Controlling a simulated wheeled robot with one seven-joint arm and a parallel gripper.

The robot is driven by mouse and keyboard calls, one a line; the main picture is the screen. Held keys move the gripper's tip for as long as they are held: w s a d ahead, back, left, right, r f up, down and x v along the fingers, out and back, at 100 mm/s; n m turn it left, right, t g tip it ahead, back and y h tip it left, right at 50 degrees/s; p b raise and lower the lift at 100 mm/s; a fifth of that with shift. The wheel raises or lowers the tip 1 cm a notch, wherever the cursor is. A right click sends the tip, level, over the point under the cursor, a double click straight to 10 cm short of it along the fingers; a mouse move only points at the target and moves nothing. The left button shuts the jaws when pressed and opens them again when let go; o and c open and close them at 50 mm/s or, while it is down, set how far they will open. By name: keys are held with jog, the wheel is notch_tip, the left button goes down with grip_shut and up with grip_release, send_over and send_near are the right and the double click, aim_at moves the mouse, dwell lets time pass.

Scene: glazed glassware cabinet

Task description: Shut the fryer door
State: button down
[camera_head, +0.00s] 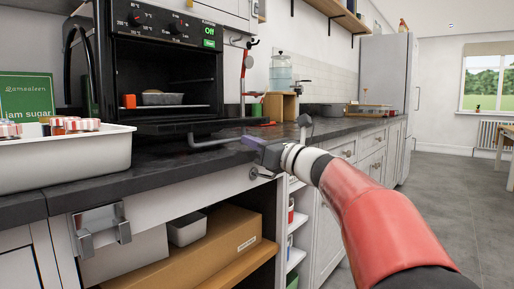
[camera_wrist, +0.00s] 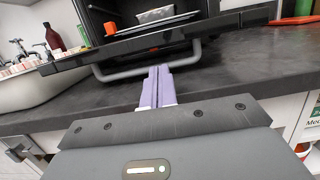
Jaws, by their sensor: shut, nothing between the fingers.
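The black fryer (camera_head: 92,60) stands on the dark counter with its door (camera_head: 185,126) folded down, open, and roughly level. The door also shows in the wrist view (camera_wrist: 120,48). Its grey bar handle (camera_head: 205,143) hangs along the front edge and crosses ahead of my fingers in the wrist view (camera_wrist: 120,74). My gripper (camera_head: 238,146) is shut and empty, low over the counter in front of the door. Its purple fingertips (camera_wrist: 159,68) are at the handle in the wrist view. I cannot tell whether they touch it.
Inside the fryer are a tray (camera_head: 162,99) and an orange block (camera_head: 129,101). A white bin (camera_head: 65,155) of jars stands left on the counter (camera_head: 150,172). A water dispenser (camera_head: 281,72) stands behind. An open shelf below holds a cardboard box (camera_head: 205,250).

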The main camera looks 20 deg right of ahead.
aim_at(238, 149)
jog(key=x, duration=0.5)
jog(key=shift+r, duration=0.1)
